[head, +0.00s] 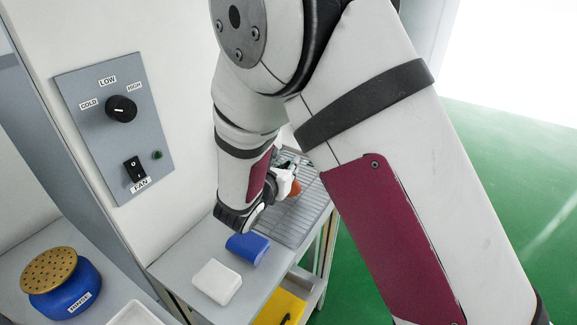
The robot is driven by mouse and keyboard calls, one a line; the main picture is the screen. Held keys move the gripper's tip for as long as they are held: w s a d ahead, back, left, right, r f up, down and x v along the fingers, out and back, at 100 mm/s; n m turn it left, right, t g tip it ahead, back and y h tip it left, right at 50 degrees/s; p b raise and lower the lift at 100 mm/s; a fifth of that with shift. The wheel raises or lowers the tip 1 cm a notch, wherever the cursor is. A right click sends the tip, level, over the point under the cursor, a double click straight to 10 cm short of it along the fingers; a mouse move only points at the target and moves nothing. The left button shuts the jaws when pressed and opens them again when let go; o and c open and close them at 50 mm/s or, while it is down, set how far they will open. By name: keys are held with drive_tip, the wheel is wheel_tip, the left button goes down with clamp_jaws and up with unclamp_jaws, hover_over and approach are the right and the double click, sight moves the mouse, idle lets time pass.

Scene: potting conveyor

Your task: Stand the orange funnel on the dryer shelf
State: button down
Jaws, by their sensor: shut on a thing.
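My gripper (286,178) is mostly hidden behind my own arm near the picture's middle. It is shut on the orange funnel (295,188), of which only a small orange part shows beside the jaws. The funnel is over the grey wire rack (298,225), which looks like the dryer shelf. I cannot tell whether the funnel touches the rack or hangs above it, nor whether it is upright. Its rim and spout are hidden.
A yellow item (280,308) sits below. At left are a fan control panel (115,128), a blue brass-topped pot (62,296) and a white tray (135,314).

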drive_tip(key=c, duration=1.6)
unclamp_jaws()
drive_tip(key=shift+f, duration=0.1)
drive_tip(key=shift+r, duration=0.25)
drive_tip(key=v, duration=1.2)
drive_tip(key=shift+p, duration=0.45)
